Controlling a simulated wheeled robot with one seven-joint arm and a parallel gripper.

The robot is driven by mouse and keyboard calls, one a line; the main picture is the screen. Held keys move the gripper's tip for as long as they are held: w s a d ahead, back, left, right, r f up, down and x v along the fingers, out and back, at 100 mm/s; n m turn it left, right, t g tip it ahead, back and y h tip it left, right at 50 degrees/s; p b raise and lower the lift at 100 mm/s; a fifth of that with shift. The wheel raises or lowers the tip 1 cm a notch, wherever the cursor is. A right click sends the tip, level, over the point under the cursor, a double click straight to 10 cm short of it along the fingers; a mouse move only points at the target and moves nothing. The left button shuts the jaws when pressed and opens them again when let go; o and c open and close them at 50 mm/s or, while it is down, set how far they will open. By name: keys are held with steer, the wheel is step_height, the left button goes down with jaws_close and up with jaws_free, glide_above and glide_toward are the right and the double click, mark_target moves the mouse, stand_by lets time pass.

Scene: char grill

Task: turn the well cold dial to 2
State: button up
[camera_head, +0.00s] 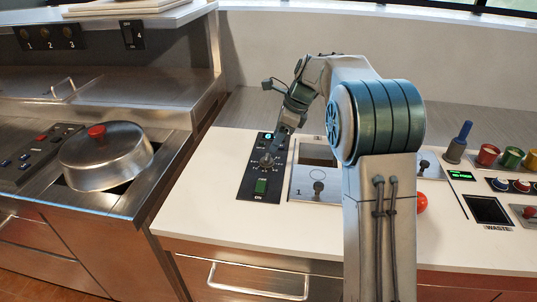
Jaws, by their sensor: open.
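A black control panel (251,192) is set in the white counter (190,205), left of centre. It carries a round dial (267,160) with small white marks around it, a blue light (270,136) above and a green switch (261,186) below. The marks are too small to read, so the dial's setting cannot be told.
A steel well lid marked 1 (305,185) lies right of the panel. My arm hides part of the counter. Farther right are a red ball (421,203), a waste opening (488,210) and colored cups (487,155). A domed lid (105,158) sits on the left grill counter.

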mark_target(267, 156)
steer(key=x, duration=0.7)
steer(key=c, duration=1)
